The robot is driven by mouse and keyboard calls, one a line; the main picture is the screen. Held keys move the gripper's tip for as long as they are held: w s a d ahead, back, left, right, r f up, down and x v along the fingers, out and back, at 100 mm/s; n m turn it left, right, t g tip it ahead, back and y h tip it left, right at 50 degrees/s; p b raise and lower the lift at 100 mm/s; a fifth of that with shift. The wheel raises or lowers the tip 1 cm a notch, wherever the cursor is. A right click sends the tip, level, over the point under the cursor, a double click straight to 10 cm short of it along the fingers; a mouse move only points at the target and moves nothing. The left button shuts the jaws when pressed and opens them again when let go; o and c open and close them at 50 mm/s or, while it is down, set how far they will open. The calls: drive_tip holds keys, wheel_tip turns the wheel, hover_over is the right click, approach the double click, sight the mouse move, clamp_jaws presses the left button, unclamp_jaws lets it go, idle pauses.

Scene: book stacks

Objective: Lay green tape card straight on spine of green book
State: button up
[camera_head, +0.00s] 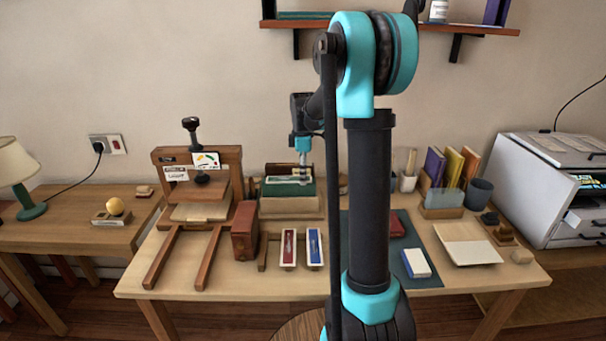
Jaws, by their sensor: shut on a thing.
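The green book (273,188) sits in a light wooden holder (291,205) near the back middle of the table. My gripper (303,172) points down over the book. It is shut on the green tape card (287,180), which shows as a pale strip with a green middle, lying about level across the book. I cannot tell whether the card touches the spine or hovers just above it. The fingertips are small and partly merge with the card.
A red tape card (288,248) and a blue tape card (314,247) lie in front. A wooden press (202,178) and a red-brown block (245,230) stand left. My arm hides part of the dark mat (418,232). A shelf (480,30) hangs above.

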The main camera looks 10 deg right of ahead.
drive_tip(key=shift+f, duration=0.1)
drive_tip(key=o, duration=0.9)
drive_tip(key=shift+r, duration=3.55)
